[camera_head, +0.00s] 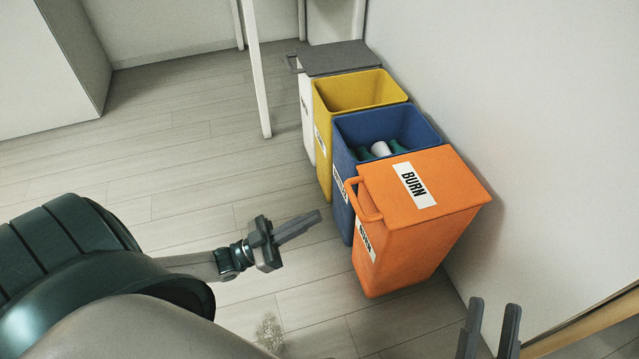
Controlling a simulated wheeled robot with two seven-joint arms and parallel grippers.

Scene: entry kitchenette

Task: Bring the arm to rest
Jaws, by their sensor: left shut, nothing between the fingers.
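My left gripper (314,218) reaches in from the left at the end of my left arm. Its fingers are shut with nothing between them. It hangs over the floor, to the left of the orange bin in the picture and apart from it. My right gripper (494,305) shows only as two dark fingers at the bottom right edge. They point up and stand apart, with nothing seen between them. The rest of my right arm is out of view.
An orange lidded bin (425,235) marked BURN stands nearest. Behind it are an open blue bin (343,150) holding several objects, an empty-looking yellow bin (322,115) and a grey-lidded white bin (306,105). The white wall (520,120) is at right. Floor (190,180) at left is clear.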

